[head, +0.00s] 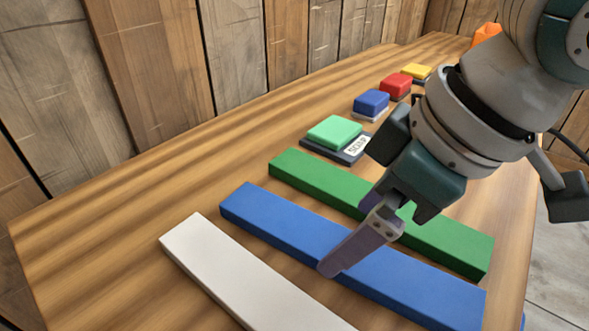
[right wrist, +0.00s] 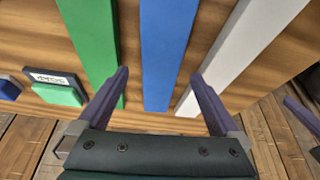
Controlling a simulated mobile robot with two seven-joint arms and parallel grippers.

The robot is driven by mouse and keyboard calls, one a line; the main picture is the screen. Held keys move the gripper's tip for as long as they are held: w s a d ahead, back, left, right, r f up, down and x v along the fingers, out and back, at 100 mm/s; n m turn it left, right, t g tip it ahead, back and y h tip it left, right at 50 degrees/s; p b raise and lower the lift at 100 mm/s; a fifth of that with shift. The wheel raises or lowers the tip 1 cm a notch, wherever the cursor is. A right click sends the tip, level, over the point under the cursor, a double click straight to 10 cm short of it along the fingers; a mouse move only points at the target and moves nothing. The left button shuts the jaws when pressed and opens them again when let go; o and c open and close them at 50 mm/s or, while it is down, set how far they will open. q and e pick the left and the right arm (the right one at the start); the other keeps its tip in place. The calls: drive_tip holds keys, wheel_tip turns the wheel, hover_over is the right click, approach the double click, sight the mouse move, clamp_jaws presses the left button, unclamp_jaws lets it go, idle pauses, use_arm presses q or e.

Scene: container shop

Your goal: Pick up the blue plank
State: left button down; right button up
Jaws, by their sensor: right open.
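The blue plank (head: 285,225) lies flat on the wooden table between a green plank and a white plank. My right gripper (head: 347,235) is open above it, its fingers apart and pointing down toward it. In the right wrist view the blue plank (right wrist: 168,50) runs between the open fingertips (right wrist: 160,76). I cannot tell whether either finger touches it. A purple finger-like part (right wrist: 302,120), apparently of my left gripper, shows at the right edge of the right wrist view; its opening is not visible.
The green plank (head: 310,176) and white plank (head: 215,255) lie close on either side. A labelled block with a green top (head: 335,132), a blue block (head: 371,102), a red block (head: 396,86) and a yellow block (head: 417,71) stand behind. The table's left end is bare.

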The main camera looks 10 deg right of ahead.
drive_tip(key=x, duration=0.3)
drive_tip(key=shift+s+a+f+b, duration=0.1)
drive_tip(key=shift+f+b, duration=0.05)
drive_tip(key=shift+b, duration=0.2)
drive_tip(key=shift+c, duration=0.4)
clamp_jaws()
